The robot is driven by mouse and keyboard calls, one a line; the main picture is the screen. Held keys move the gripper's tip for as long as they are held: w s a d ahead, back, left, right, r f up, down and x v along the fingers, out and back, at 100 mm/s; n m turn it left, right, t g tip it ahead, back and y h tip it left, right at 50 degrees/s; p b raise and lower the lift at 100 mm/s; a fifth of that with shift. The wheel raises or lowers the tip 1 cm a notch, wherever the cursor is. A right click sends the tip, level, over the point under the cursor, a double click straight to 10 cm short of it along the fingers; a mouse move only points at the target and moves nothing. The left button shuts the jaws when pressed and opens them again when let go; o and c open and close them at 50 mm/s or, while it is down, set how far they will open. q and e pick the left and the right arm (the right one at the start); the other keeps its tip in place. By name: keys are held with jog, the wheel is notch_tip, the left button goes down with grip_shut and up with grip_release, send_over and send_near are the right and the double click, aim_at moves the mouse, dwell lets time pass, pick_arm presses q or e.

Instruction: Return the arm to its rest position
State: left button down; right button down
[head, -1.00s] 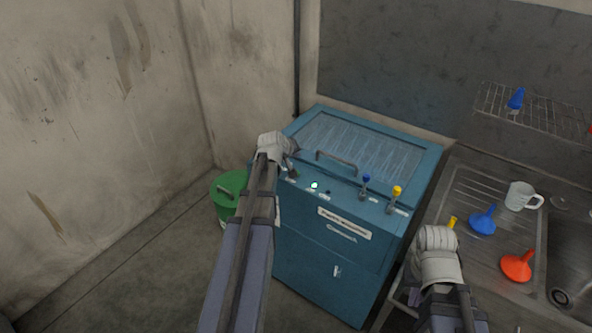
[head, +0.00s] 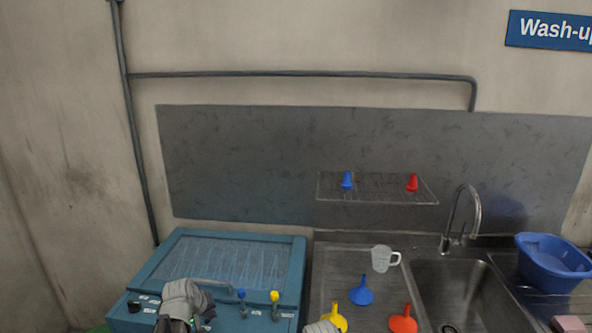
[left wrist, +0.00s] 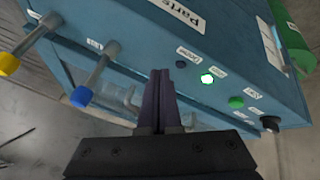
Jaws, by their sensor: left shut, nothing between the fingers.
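My left gripper (head: 188,324) shows at the bottom of the head view, in front of the blue parts washer (head: 158,266). In the left wrist view its dark fingers (left wrist: 160,78) are together with nothing between them.
A blue-tipped lever (left wrist: 81,96) and a yellow-tipped lever (left wrist: 9,64) stick out from the washer. Right of it, a draining board holds a yellow funnel (head: 336,318), a blue funnel (head: 361,291), a red funnel (head: 403,320) and a jug (head: 382,259). A sink (head: 460,285) lies beyond.

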pick_arm(q)
jog(key=s+d+f+m+g+y, duration=0.2)
jog(key=s+d+m+g, duration=0.4)
jog(key=s+d, duration=1.4)
jog(key=s+f+m, duration=0.1)
jog(key=s+m, duration=0.1)
jog(key=m, duration=0.1)
jog(key=shift+s+d+m+g, duration=0.15)
jog(key=shift+d+m+g, duration=0.1)
jog(key=shift+m+g, duration=0.05)
